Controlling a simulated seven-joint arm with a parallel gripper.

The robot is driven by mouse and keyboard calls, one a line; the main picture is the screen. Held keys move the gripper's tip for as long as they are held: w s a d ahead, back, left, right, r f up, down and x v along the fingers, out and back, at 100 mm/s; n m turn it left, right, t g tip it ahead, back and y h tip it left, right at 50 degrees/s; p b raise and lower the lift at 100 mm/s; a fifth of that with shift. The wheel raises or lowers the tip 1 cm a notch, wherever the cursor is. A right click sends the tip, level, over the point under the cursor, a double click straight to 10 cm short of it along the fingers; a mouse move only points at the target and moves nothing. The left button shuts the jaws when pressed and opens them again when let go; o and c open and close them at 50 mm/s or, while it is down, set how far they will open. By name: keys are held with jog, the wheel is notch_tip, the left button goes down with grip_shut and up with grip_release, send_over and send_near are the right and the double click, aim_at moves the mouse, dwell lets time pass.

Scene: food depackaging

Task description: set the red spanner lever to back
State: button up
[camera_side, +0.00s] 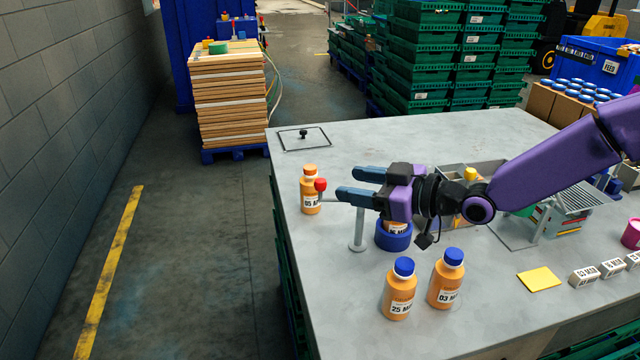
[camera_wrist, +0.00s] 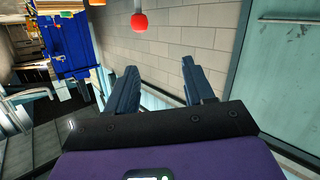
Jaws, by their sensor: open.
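The red knob (camera_side: 320,184) of the spanner lever shows just left of my fingertips in the side view. A grey post (camera_side: 358,240) stands on the table below my fingers, and its upper end and most of the lever bar are hidden by them. My gripper (camera_side: 347,184) is open and points left toward the knob, with nothing seen between its fingers. In the wrist view the red knob (camera_wrist: 139,22) hangs beyond the fingertips of my gripper (camera_wrist: 158,66), apart from them.
An orange-capped bottle (camera_side: 310,198) stands behind the knob. A bottle sits in a blue ring (camera_side: 394,238) under my gripper. Two blue-capped bottles (camera_side: 399,292) (camera_side: 446,280) stand in front. A yellow card (camera_side: 539,279) lies right. The table's left front is clear.

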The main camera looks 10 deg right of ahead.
aim_at(326, 186)
jog(key=w+f, duration=0.1)
jog(key=w+f+t, duration=0.1)
jog(key=f, duration=0.1)
jog(key=w+f+t, duration=0.1)
jog(key=w+f, duration=0.1)
jog(key=shift+a+f+y, duration=0.1)
jog(key=shift+f+y, duration=0.05)
jog(key=shift+y, duration=0.15)
jog(key=shift+x, duration=3.6)
grip_shut()
